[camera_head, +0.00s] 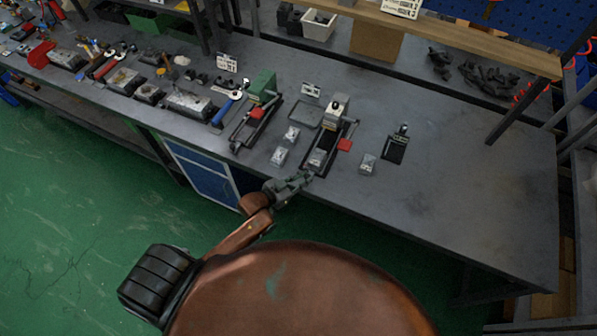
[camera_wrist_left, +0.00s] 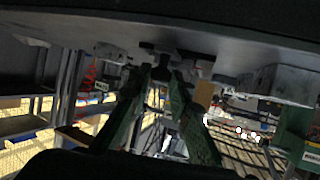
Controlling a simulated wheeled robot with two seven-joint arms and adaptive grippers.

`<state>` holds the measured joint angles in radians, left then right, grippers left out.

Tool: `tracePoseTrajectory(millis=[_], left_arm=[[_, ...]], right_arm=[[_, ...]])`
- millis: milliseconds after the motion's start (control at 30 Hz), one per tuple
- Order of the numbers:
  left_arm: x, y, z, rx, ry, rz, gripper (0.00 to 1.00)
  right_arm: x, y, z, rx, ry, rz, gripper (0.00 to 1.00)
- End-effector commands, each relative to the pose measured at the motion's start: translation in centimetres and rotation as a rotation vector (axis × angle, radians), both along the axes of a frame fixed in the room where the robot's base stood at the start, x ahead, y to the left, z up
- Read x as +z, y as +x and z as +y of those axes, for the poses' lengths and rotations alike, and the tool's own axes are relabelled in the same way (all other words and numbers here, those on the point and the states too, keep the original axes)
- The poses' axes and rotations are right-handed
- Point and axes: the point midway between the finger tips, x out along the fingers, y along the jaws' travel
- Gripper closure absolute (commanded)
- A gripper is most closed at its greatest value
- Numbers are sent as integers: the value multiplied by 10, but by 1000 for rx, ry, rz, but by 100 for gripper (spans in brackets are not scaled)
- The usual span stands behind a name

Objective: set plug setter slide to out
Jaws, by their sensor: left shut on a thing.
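A bench device with a beige-grey head (camera_head: 336,108) and a dark rail running toward the bench's front edge is most likely the plug setter. A small metal block (camera_head: 317,158) sits on its rail, and a red part (camera_head: 344,145) is at its right side. My left gripper (camera_head: 307,175) is at the rail's front end, by the bench edge. In the left wrist view its green fingers (camera_wrist_left: 160,78) close on a small dark knob (camera_wrist_left: 160,72), apparently the slide's front handle. The slide's exact position is hard to tell. My right gripper is not in view.
A similar green device (camera_head: 262,84) with a red part stands to the left. Loose metal blocks (camera_head: 279,156) (camera_head: 368,163) lie beside the rail. A dark plate (camera_head: 395,149) lies to the right. The bench's right end (camera_head: 480,190) is clear.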

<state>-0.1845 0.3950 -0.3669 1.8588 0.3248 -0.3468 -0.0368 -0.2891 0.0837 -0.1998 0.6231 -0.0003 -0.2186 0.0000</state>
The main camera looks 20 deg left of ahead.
Motion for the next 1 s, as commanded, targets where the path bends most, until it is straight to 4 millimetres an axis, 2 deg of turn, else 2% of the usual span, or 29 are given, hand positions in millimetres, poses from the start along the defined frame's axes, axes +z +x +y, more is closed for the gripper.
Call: tracePoseTrajectory(millis=[167,200,400,667,767,867,1000], left_arm=[[-3,-2,1,1,0,4,100],[-3,-2,1,1,-1,5,80],[-2,-2,1,1,-1,4,66],[-2,-2,1,2,-2,3,66],[0,-6,3,3,-2,4,66],[4,-16,8,3,0,4,66],[14,-40,18,3,1,5,66]], right_arm=[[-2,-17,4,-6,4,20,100],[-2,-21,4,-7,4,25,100],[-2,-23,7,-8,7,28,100],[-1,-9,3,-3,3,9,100],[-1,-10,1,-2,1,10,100],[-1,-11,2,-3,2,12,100],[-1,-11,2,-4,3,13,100]])
